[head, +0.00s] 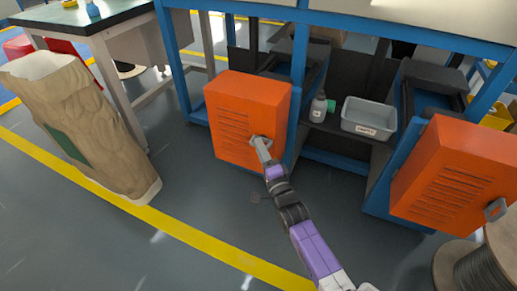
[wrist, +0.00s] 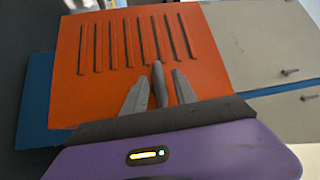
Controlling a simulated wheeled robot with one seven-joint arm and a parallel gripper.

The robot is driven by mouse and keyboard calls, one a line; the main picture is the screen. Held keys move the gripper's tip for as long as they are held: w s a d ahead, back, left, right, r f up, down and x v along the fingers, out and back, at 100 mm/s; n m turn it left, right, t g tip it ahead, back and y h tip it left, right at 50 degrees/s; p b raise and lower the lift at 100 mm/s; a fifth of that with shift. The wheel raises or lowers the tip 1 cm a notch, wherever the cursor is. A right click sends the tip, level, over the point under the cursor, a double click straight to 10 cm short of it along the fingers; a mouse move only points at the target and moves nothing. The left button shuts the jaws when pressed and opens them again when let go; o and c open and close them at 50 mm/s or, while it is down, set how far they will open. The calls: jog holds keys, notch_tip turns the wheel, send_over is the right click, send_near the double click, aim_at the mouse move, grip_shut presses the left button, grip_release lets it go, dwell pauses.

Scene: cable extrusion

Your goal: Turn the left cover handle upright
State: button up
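The left orange cover (head: 240,105) is a slatted box panel under the bench. Its grey handle (head: 256,139) is at the panel's lower right in the head view, partly hidden by my gripper (head: 265,150). In the wrist view, the handle (wrist: 158,84) stands between the two grey fingers of my gripper (wrist: 160,85), with a narrow gap on each side. It runs roughly in line with the slats there. The fingers are open around the handle; I see no clear contact. The handle's base is hard to make out.
A second orange cover (head: 455,175) with a grey handle (head: 496,209) is at the right, beside a cable spool (head: 480,265). A grey bin (head: 369,116) and a bottle (head: 318,107) stand on the shelf between. A large tan sack-like column (head: 85,125) stands left.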

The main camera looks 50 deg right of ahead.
jog(key=shift+x, duration=0.9)
grip_shut()
jog(key=shift+r, duration=0.1)
jog(key=shift+r, duration=0.15)
